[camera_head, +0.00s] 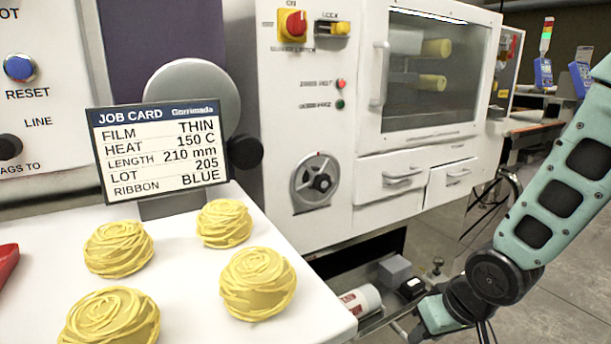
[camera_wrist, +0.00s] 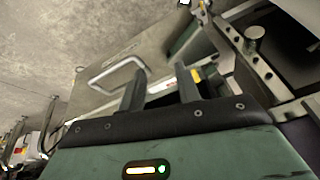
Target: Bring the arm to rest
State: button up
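My teal arm (camera_head: 560,190) comes down the right side of the head view, bent at a dark round joint. Its wrist end hangs low beside the white machine, and the fingers are not clear there. In the wrist view my gripper (camera_wrist: 161,82) shows two dark fingers standing apart, with nothing visibly held between them. Beyond the fingers are a metal handle (camera_wrist: 112,72) on a flat panel and bare floor. I cannot tell whether the fingers touch anything.
The white machine (camera_head: 330,130) stands close left of my arm. Low beside my wrist are a white roll (camera_head: 361,300) and a grey block (camera_head: 395,270). Several yellow nests (camera_head: 258,284) and a job card (camera_head: 160,150) are on the white table (camera_head: 190,280). Floor (camera_head: 570,270) is open at right.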

jog(key=s+a+r+n+g+h, duration=0.1)
jog(key=s+a+r+n+g, duration=0.25)
jog(key=s, duration=0.55)
jog(key=s+a+r+n, duration=0.2)
jog(key=s+a+r, duration=0.2)
jog(key=s+r, duration=0.4)
notch_tip(320, 180, up, 20)
jog(key=p, duration=2.1)
jog(key=shift+s+f, duration=0.2)
jog(key=shift+s, duration=0.25)
jog(key=shift+m, duration=0.25)
